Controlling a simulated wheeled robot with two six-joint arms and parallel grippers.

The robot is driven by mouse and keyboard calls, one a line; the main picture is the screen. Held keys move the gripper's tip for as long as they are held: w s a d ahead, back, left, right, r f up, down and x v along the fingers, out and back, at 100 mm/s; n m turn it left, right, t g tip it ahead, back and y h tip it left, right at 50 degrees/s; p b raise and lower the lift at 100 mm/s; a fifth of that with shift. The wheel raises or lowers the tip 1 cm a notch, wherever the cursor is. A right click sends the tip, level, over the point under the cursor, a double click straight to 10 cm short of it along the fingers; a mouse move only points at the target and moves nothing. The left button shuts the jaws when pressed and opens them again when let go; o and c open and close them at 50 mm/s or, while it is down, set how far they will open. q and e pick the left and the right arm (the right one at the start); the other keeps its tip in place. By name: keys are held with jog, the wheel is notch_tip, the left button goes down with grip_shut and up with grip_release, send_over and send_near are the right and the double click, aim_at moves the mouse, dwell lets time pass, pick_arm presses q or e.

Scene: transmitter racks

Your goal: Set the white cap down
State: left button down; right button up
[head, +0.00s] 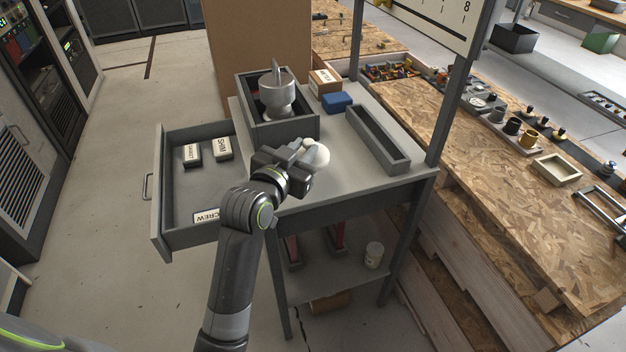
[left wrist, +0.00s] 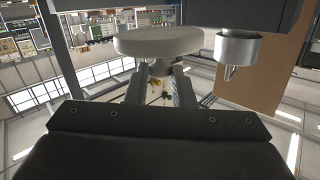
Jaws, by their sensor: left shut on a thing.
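The white cap (head: 317,157) is a pale round piece at the tip of my left gripper (head: 306,154), over the grey bench top (head: 352,183). In the left wrist view the cap (left wrist: 158,40) shows as a wide disc with a narrower neck. The left gripper's two fingers (left wrist: 160,85) are shut on that neck. I cannot tell whether the cap touches the bench top. The gripper partly hides it in the head view. My right gripper is not in view.
Behind the gripper, a dark open box (head: 291,130) holds a grey metal vessel (head: 276,96). A long narrow tray (head: 377,140) and a blue block (head: 336,102) lie to the right. An open drawer (head: 186,196) with labelled boxes juts out left. Bare bench lies between cap and tray.

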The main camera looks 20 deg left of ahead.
pick_arm(q)
notch_tip(320, 180, down, 7)
jog(key=shift+r+b, duration=0.2)
jog(key=shift+b, duration=0.35)
jog(key=c, duration=1.7)
grip_release()
jog(key=shift+f, duration=0.15)
jog(key=o, duration=0.5)
jog(key=shift+c, duration=0.2)
